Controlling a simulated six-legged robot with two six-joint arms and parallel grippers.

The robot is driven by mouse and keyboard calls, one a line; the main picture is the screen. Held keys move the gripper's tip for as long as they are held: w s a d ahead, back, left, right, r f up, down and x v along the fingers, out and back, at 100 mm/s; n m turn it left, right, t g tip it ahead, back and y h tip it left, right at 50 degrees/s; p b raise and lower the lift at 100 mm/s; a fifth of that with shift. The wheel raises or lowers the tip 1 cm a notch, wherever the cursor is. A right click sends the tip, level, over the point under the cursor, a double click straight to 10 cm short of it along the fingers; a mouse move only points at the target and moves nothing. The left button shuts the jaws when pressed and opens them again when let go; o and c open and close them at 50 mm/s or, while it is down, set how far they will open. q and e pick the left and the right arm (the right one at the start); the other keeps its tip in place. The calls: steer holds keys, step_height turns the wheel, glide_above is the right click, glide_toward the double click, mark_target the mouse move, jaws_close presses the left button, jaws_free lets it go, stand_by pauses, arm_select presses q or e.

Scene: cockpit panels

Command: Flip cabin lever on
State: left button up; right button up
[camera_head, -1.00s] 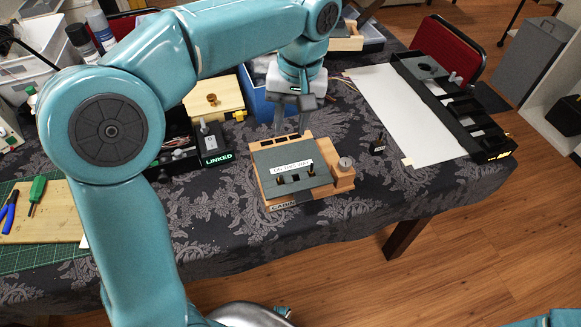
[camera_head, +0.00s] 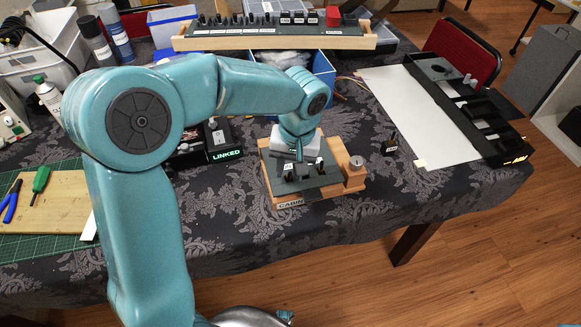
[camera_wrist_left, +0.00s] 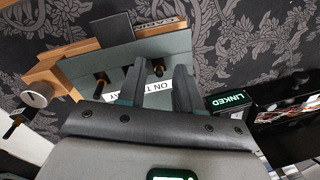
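The cabin panel is a wooden base (camera_head: 355,182) with a dark grey plate, a "CABIN" label and a round metal knob (camera_head: 357,161). It also shows in the left wrist view (camera_wrist_left: 80,50). Two small brass-and-black levers stand on the plate; one lever (camera_wrist_left: 101,80) is clear of the fingers, the other lever (camera_wrist_left: 158,68) appears between or just beyond the fingertips. A dark square piece (camera_wrist_left: 108,30) rises near the label. My left gripper (camera_head: 300,155) is low over the plate; its fingers (camera_wrist_left: 160,75) are apart. Contact cannot be told. My right gripper is out of view.
A "LINKED" box (camera_head: 224,150) stands left of the panel. A blue bin (camera_head: 322,72) and a long switch panel (camera_head: 270,40) are behind. A small black switch (camera_head: 391,146) and a white-and-black board (camera_head: 430,110) lie right. Cloth in front is bare.

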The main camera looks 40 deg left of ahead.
mark_target(288, 175)
arm_select(q)
steer(key=shift+c, duration=0.3)
jaws_close()
steer(key=shift+r+p, duration=0.15)
steer(key=shift+p, duration=0.25)
steer(key=g+h+p, duration=0.1)
steer(key=p, duration=0.2)
steer(key=w+a+g+h+p, duration=0.1)
steer(key=p, duration=0.2)
steer(key=g+h+p, duration=0.1)
steer(key=h+p, duration=0.1)
steer(key=p, duration=0.1)
steer(key=shift+w+a+p, duration=0.3)
steer(key=shift+a, duration=0.1)
steer(key=shift+w+a+f+g+h+p, duration=0.15)
steer(key=shift+a+f+g+h+p, duration=0.05)
steer(key=shift+g+h+p, duration=0.3)
steer(key=shift+w+a+f+g+h+p, duration=0.15)
steer(key=shift+g+h+p, duration=0.25)
steer(key=shift+g+h, duration=0.15)
